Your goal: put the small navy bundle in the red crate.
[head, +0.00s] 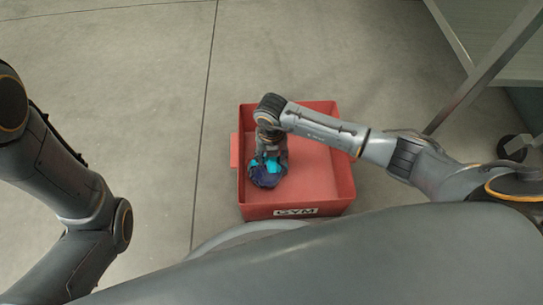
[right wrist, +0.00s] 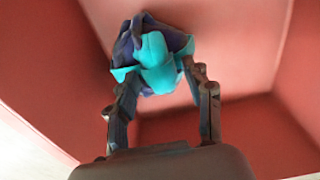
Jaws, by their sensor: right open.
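The small navy bundle (head: 266,178), dark blue with turquoise bands, shows inside the outline of the red crate (head: 318,172). My right gripper (head: 268,160) points down over it from within the crate. In the right wrist view the bundle (right wrist: 153,52) lies at the fingertips of the open right gripper (right wrist: 162,76), with the red crate wall (right wrist: 50,55) around it. One fingertip is close to the bundle's edge; I cannot tell whether they touch. The bundle's underside is hidden. My left arm shows at the left, but its gripper is out of view.
The concrete floor (head: 110,60) at the upper left is clear.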

